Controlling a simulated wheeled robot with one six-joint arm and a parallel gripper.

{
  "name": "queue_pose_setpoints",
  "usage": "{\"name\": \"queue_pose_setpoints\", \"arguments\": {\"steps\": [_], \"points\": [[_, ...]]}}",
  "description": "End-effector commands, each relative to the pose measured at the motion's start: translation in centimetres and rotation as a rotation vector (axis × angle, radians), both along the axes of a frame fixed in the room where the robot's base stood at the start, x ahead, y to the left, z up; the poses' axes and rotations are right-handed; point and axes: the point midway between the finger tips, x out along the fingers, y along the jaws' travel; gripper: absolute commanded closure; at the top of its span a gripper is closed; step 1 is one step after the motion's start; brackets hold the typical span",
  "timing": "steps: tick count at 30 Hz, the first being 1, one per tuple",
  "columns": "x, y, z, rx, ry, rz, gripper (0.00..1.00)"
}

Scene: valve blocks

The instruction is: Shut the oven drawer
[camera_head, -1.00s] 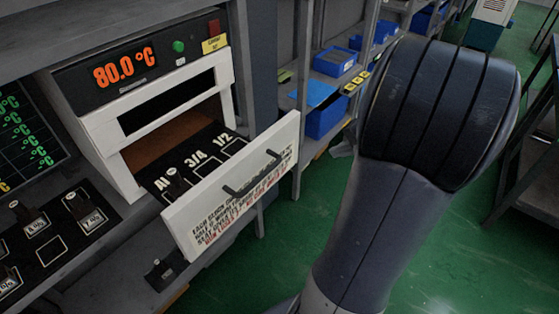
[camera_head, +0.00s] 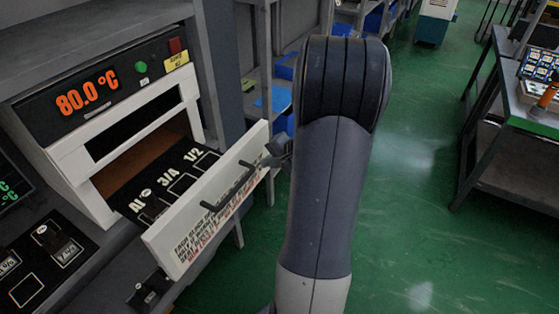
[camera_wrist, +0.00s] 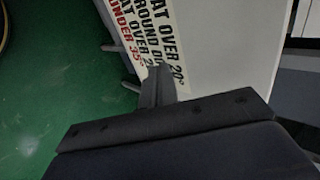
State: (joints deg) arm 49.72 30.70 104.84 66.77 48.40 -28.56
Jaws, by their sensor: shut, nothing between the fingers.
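The oven (camera_head: 85,150) stands on the bench at the left, with an orange 80.0 °C display. Its drawer is pulled out, and the white drawer front (camera_head: 172,238) with a dark handle (camera_head: 230,188) stands well clear of the oven opening. A valve block (camera_head: 150,205) sits in the drawer by the Al label. My gripper (camera_head: 276,150) is at the right end of the drawer front, partly hidden by my arm. In the wrist view my gripper (camera_wrist: 157,75) is shut and empty, close to the lettered drawer front (camera_wrist: 165,35); contact cannot be told.
Valve blocks on a dark board (camera_head: 60,250) lie at the lower left. A shelf with blue bins (camera_head: 280,98) stands behind the drawer. A grey workbench (camera_head: 530,150) is at the right. Green floor (camera_head: 410,200) is clear between.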

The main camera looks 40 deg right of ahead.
Motion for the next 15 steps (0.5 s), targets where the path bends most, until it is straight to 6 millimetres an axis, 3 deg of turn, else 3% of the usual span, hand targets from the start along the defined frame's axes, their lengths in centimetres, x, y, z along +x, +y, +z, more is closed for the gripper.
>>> {"name": "queue_pose_setpoints", "arguments": {"steps": [15], "points": [[0.65,0.24,-0.02,0.0,-0.001,0.0,1.0]]}}
